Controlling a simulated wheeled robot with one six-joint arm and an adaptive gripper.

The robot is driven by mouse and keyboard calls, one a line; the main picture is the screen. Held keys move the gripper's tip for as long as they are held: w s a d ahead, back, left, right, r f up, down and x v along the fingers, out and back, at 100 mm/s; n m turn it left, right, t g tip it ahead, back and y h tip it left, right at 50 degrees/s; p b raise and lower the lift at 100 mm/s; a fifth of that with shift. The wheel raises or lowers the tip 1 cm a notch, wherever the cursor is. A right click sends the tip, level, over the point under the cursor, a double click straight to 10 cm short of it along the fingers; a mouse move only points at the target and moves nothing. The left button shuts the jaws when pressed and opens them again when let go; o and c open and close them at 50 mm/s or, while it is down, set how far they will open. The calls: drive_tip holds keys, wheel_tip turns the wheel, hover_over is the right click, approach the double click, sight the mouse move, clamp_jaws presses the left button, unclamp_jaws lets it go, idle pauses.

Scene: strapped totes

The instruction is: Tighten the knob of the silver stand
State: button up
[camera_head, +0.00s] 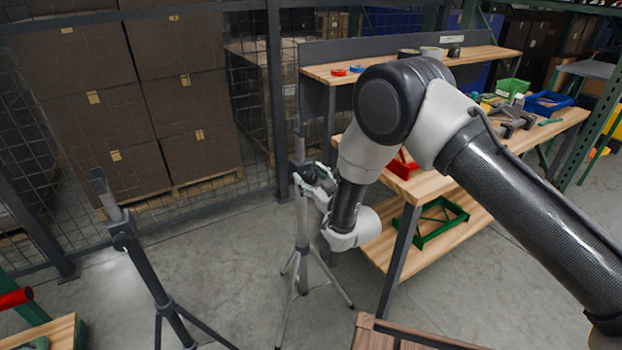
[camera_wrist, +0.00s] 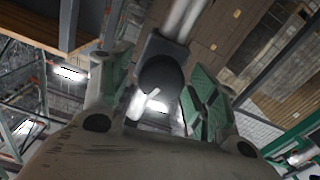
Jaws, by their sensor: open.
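The silver stand (camera_head: 302,232) stands upright on the floor in the middle of the head view, on spread tripod legs. My gripper (camera_head: 309,173) is at its upper part, beside the dark collar, and hides some of it. In the wrist view the stand's pale pole (camera_wrist: 182,18) runs into a dark collar with a round dark knob (camera_wrist: 160,76). A small light lever-like piece shows just below the knob. My gripper (camera_wrist: 158,98) is open, with one green-padded finger on each side of the knob. Gaps show between fingers and knob; contact is not visible.
A dark stand (camera_head: 143,265) stands to the left. A wooden workbench (camera_head: 440,190) with bins and tools is close behind my arm on the right. Stacked boxes (camera_head: 180,90) stand behind a wire fence. Floor between the two stands is clear.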

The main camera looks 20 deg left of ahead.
drive_tip(key=shift+c, duration=0.2)
drive_tip(key=c, duration=1)
